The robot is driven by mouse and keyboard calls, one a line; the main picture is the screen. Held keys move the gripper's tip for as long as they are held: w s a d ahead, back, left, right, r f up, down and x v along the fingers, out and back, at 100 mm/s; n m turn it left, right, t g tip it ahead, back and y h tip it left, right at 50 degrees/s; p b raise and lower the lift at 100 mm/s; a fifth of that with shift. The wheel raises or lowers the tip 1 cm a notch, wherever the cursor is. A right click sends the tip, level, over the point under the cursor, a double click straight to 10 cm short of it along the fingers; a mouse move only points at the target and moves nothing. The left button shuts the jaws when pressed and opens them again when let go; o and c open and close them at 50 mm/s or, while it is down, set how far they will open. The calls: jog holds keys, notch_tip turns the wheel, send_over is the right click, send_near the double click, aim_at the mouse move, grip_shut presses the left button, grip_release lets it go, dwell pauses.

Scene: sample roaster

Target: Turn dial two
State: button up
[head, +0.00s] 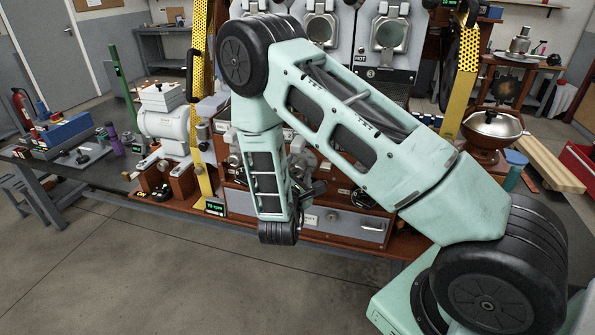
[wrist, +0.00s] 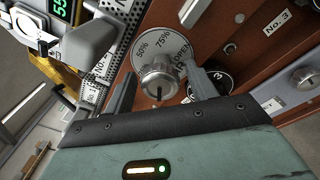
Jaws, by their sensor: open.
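In the wrist view a round silver knob (wrist: 158,82) sits on a pale dial plate (wrist: 160,45) marked with percentages and OPEN, on a red-brown panel. No number two is legible on it, so I cannot tell if it is dial two. My gripper (wrist: 161,78) is open, with one finger on each side of the knob; I cannot tell whether they touch it. A black disc with white markings (wrist: 220,80) is partly hidden by the right finger. In the head view my arm covers most of the panel, and the knob cannot be made out.
A grey lever-like part (wrist: 90,40) stands close to the left finger in the wrist view. A "No. 3" label (wrist: 278,22) and another metal knob (wrist: 305,78) are at right. In the head view a grey drawer (head: 345,226) is low on the machine; the floor (head: 130,270) in front is clear.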

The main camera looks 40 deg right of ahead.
jog(key=c, duration=1)
jog(key=shift+o, duration=0.2)
